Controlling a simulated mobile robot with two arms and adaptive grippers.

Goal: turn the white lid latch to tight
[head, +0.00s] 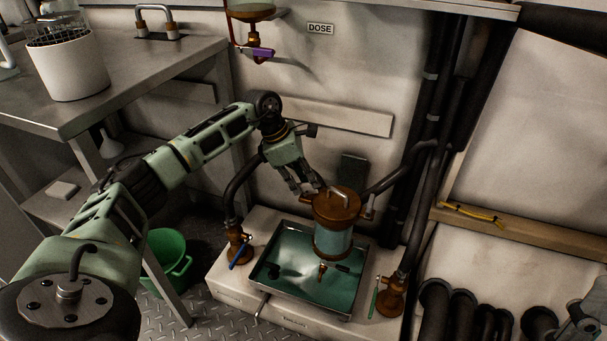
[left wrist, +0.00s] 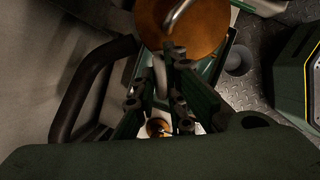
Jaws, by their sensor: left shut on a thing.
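The brown-lidded vessel (head: 333,240) has a clear, bluish body and stands upright over the tray. Its round brown lid (head: 338,203) carries a metal handle, and the lid also shows at the top of the left wrist view (left wrist: 205,25). My left gripper (head: 312,190) reaches down to the lid's left edge. In the left wrist view, its fingers (left wrist: 165,62) are closed around a small white piece, the lid latch (left wrist: 160,76). The fingers hide most of the latch, so its exact angle is unclear.
A metal tray (head: 262,277) with greenish liquid sits under the vessel. Dark pipes with valves, one with a blue handle (head: 241,250), stand on both sides. A green bucket (head: 168,257) is on the floor at left. A DOSE label (head: 320,29) is on the wall.

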